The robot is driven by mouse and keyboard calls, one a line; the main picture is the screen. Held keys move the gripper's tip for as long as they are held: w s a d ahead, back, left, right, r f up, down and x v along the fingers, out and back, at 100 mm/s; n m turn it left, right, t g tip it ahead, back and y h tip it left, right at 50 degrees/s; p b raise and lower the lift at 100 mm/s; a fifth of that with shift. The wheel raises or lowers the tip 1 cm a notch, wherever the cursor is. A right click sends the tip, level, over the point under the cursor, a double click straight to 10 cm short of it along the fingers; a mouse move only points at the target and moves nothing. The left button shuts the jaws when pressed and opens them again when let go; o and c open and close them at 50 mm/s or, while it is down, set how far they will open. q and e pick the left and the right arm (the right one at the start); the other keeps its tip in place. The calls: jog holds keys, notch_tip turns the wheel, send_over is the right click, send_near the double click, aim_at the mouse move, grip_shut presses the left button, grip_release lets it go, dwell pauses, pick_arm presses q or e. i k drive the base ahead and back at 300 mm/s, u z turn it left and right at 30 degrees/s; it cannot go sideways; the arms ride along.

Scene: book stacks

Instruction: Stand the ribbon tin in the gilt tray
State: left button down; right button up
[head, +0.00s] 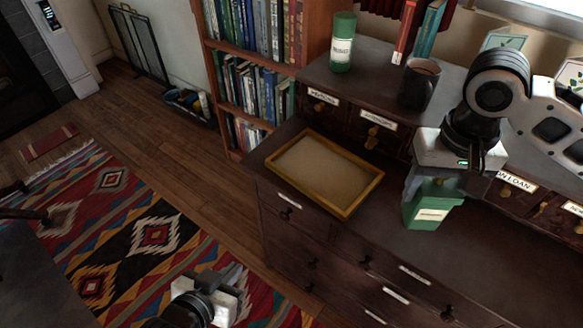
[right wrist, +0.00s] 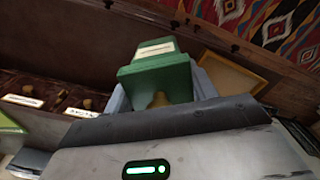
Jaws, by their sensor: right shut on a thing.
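The ribbon tin (head: 430,206), a green box with a cream label, is held in my right gripper (head: 434,182), to the right of the tray. It looks slightly tilted, and I cannot tell whether its base touches the cabinet top. In the right wrist view the tin (right wrist: 155,75) sits between the grey fingers (right wrist: 162,95). The gilt tray (head: 305,191) lies flat and empty on the lower cabinet top; part of it shows behind the fingers in the right wrist view (right wrist: 238,66). My left gripper (head: 232,280) is low over the rug, its finger gap unclear.
A green labelled cylinder (head: 342,43), a dark mug (head: 417,84) and upright books (head: 428,30) stand on the raised shelf behind. Small labelled drawers (head: 377,128) line its front. A bookcase (head: 255,80) stands at the back left. Bare cabinet top lies between tray and tin.

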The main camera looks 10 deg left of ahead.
aim_at(323, 170)
jog(key=u, duration=1.6)
jog(key=i, duration=1.95)
jog(key=z, duration=2.75)
